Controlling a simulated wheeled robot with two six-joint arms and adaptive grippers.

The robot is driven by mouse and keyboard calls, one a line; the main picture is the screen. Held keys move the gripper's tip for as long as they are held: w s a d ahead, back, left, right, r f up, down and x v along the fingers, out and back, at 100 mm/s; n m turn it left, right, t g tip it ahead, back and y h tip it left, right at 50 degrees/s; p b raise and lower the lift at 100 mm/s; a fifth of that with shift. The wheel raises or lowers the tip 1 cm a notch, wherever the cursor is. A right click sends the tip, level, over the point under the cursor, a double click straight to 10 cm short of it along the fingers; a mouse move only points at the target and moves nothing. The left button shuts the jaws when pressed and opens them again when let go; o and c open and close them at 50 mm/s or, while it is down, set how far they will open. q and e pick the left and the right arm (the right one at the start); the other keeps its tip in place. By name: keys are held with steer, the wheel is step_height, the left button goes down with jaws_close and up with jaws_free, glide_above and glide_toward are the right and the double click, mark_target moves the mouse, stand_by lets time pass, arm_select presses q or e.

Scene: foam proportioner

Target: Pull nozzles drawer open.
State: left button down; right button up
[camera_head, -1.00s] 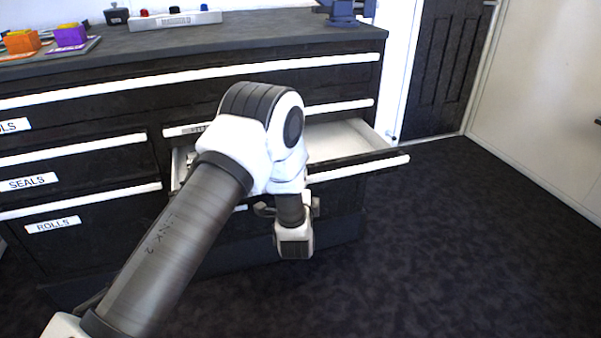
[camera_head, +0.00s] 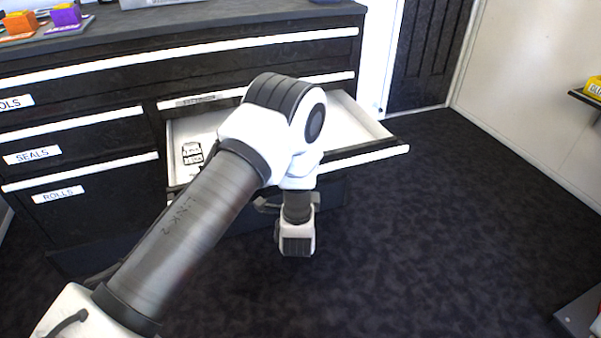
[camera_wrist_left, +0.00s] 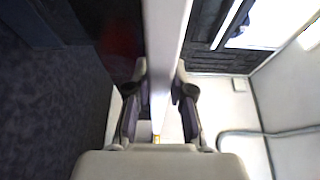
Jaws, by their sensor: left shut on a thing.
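The open drawer (camera_head: 352,122) stands well out of the dark cabinet, with a pale interior and a white bar handle (camera_head: 366,159) along its dark front. Its label is hidden behind my arm, so I cannot read it. A small black-and-white marked item (camera_head: 192,153) shows at the left inside it. My left arm crosses in front of the drawer in the head view, hiding part of its front and the fingertips. In the left wrist view my left gripper (camera_wrist_left: 159,100) has a finger on each side of the white handle bar (camera_wrist_left: 164,50) and is shut on it. My right gripper is not in view.
Closed drawers labelled SEALS (camera_head: 32,155) and ROLLS (camera_head: 58,194) are at the left. Orange (camera_head: 20,25) and purple (camera_head: 65,15) blocks sit on the countertop. A shelf with a yellow item (camera_head: 594,86) is at the right wall. Dark floor (camera_head: 440,220) before the drawer is clear.

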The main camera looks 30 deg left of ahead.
arm_select(q)
steer(key=c, duration=1)
jaws_free()
steer(key=v, duration=1.2)
